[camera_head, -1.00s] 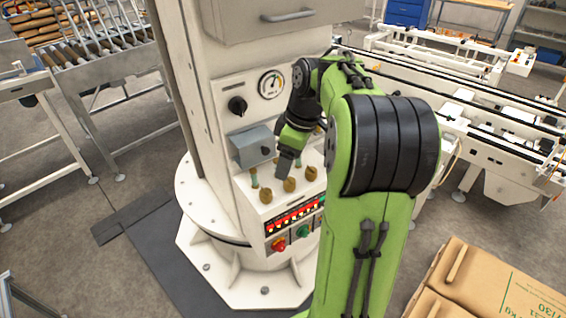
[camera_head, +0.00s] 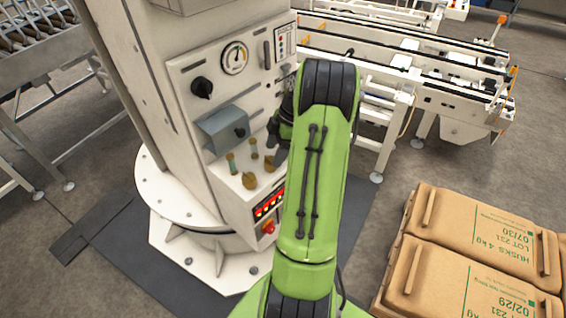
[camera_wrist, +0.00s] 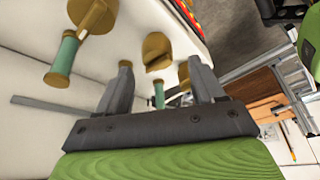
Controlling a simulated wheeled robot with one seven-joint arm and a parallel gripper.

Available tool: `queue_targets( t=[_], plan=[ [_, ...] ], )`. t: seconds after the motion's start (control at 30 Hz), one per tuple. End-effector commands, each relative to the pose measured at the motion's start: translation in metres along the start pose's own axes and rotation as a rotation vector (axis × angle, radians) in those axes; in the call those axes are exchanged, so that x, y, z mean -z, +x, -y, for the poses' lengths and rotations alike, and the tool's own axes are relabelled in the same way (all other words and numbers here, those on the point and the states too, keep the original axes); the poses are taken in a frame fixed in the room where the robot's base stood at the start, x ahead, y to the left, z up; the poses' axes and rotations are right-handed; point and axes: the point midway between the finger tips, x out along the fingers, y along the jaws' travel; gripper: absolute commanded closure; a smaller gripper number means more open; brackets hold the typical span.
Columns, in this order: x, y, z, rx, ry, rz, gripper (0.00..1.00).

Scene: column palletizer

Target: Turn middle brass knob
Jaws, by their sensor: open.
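Brass knobs stand in a row on the sloped ledge of the white column. In the head view the near-left knob (camera_head: 250,180) and the middle brass knob (camera_head: 270,163) show; my arm hides the rest of the row. In the wrist view the middle brass knob (camera_wrist: 157,52) lies between and just beyond my fingertips, with no clear contact. Another knob (camera_wrist: 97,15) is at upper left, and a third (camera_wrist: 184,72) is partly covered by the right finger. My gripper (camera_wrist: 160,64) is open and empty; it also shows in the head view (camera_head: 276,132), mostly hidden by my arm.
Green-sleeved brass fittings (camera_wrist: 63,60) stand beside the knobs. A grey box (camera_head: 222,130) juts from the panel above the ledge, below a black rotary switch (camera_head: 202,87) and a gauge (camera_head: 235,57). A red button (camera_head: 268,228) sits below.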

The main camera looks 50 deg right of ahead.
Motion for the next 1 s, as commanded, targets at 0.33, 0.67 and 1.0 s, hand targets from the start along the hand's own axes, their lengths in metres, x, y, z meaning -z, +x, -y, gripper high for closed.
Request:
queue_targets(
  t=[0.33, 0.67, 1.0],
  plan=[
    [0.0, 0.033, 0.0, -0.001, -0.001, 0.0, 0.32],
    [0.001, 0.032, 0.0, -0.001, 0.0, 0.001, 0.6],
    [0.0, 0.033, 0.001, 0.0, 0.007, 0.0, 0.87]
  ],
)
